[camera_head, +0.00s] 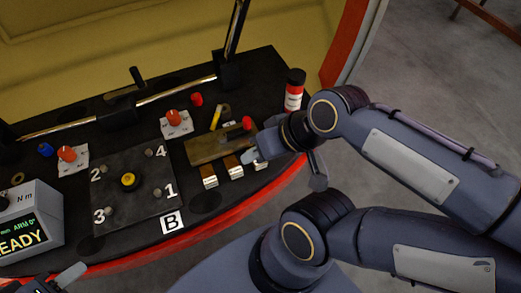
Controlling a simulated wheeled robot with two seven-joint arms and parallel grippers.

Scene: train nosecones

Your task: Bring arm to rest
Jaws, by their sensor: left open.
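My right arm comes in from the right, and its gripper (254,148) is low over the right part of the black console, at the end of a brass-coloured plate (205,149). Its fingertips are small and partly hidden by the wrist, so I cannot tell whether they are open or touching the plate. My left gripper (66,279) shows only in part at the bottom left edge, by the console's red front rim. It is open, with nothing seen in it.
The black console (135,222) carries a numbered plate with a yellow knob (128,181), red knobs on white labels (174,117), a red-and-white bottle (294,91) and a torque display box (27,225). A bar runs along the back.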

